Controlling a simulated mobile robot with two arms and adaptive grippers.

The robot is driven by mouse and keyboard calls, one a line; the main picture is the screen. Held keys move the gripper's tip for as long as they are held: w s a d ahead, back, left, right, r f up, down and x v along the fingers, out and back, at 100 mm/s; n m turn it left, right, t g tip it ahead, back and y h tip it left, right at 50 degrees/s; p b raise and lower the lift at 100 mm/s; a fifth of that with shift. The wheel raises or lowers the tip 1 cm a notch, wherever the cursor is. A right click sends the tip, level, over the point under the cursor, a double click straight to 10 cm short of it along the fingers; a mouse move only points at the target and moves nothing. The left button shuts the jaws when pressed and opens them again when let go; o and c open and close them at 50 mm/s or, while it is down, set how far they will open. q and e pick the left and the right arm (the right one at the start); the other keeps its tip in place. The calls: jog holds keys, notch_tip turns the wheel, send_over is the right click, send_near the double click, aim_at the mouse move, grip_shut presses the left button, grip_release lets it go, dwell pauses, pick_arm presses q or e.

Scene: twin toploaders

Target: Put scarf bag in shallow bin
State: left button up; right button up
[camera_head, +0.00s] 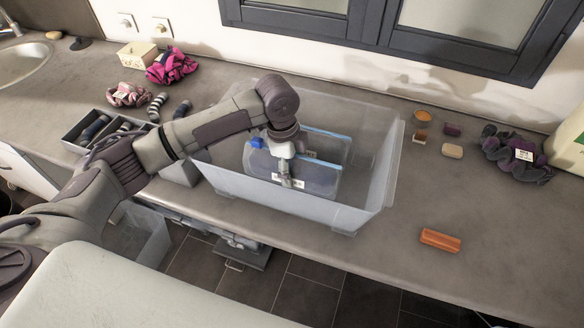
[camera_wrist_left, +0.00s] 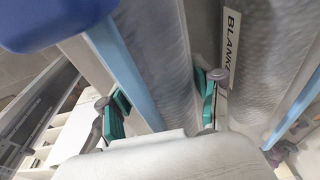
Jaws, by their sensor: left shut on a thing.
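My left gripper (camera_head: 286,166) reaches down into a large clear bin (camera_head: 340,212) on the counter. It is shut on the front bag (camera_head: 318,182), a grey pouch with a blue slider and a white label too small to read. In the left wrist view the green finger pads (camera_wrist_left: 163,98) sit either side of this bag's grey side (camera_wrist_left: 160,60), near its blue strip. A second bag (camera_head: 328,148) with a blue top strip stands behind it in the bin; its label in the wrist view (camera_wrist_left: 229,48) reads "BLANKE". I cannot tell which bin is the shallow one. My right gripper is not in view.
Another clear bin (camera_head: 138,236) stands lower, left of the counter front. A divided box (camera_head: 100,130) with rolled socks, and scrunchies (camera_head: 172,66), lie left. An orange bar (camera_head: 440,240), small soaps (camera_head: 452,151) and a dark scrunchie (camera_head: 511,154) lie right. The front right counter is mostly clear.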

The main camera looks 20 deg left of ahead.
pick_arm(q)
jog(key=shift+f, duration=0.55)
jog(key=shift+f, duration=0.1)
jog(key=o, duration=1.5)
jog(key=shift+o, duration=0.2)
jog(key=shift+r, duration=0.35)
jog(key=r+b, duration=0.1)
jog(key=r, duration=0.2)
jog(key=a+r+b, duration=0.1)
jog(key=r, duration=0.7)
jog(key=shift+a+r+b, duration=0.2)
jog(key=shift+a+b, duration=0.2)
